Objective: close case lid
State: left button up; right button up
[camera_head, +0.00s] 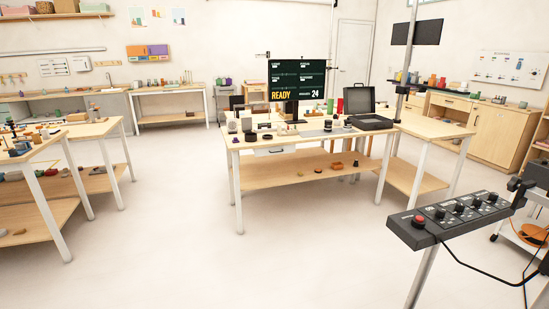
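A dark case (370,122) sits on the right end of the wooden table in the middle of the room. Its lid (358,98) stands raised at the back, so the case is open. The inside of the case is too small to make out. Neither of my grippers shows in the head view, and the case is well away across the floor.
The middle table (241,142) also holds a screen (298,78) and several small items. A black control panel (450,218) on a stand is at the near right. Another table (50,142) is at left. The floor (170,235) in front is clear.

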aim_at(358, 101)
jog(key=z, duration=0.15)
jog(key=i, duration=2.3)
jog(key=z, duration=0.6)
jog(key=i, duration=2.25)
jog(key=z, duration=0.35)
